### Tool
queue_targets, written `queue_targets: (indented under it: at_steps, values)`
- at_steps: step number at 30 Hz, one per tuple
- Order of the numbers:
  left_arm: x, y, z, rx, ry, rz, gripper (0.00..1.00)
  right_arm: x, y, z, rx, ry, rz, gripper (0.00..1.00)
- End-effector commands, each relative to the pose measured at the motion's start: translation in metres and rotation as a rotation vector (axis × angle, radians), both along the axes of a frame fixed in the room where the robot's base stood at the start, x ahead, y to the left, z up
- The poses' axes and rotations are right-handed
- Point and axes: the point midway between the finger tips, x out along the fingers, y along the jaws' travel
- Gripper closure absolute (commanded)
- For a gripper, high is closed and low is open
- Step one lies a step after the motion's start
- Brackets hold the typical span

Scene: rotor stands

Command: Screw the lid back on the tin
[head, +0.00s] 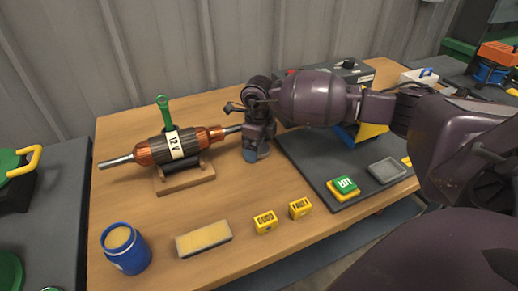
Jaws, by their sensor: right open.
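The blue tin (126,250) stands upright at the front left of the wooden table, its top uncovered and tan contents showing. My right gripper (256,155) points down near the middle of the table, to the right of the rotor and well away from the tin. It is open. A blue patch shows at its fingertips; I cannot tell whether this is the tin's lid or part of the gripper. No lid is clearly visible elsewhere. My left gripper is out of view.
A copper rotor (175,147) with a green-handled tool sits on a wooden stand (186,180). A tan block (204,239) and two small yellow blocks (265,222) lie along the front. A grey mat (320,178) bears a green-topped yellow box (343,188) and a grey tray (387,171).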

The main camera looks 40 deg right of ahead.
Motion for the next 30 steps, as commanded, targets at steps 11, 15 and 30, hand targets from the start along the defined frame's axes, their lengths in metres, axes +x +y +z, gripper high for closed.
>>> queue_targets:
  at_steps: [11, 15, 30]
  values:
    - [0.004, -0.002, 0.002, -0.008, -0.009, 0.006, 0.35, 0.000, 0.000, 0.001, 0.000, 0.000, 0.000, 0.37]
    - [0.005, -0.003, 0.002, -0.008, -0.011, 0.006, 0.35, 0.000, 0.000, 0.001, 0.000, 0.000, 0.000, 0.59]
    - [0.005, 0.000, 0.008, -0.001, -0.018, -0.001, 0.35, 0.001, 0.000, 0.031, 0.000, -0.007, 0.001, 0.59]
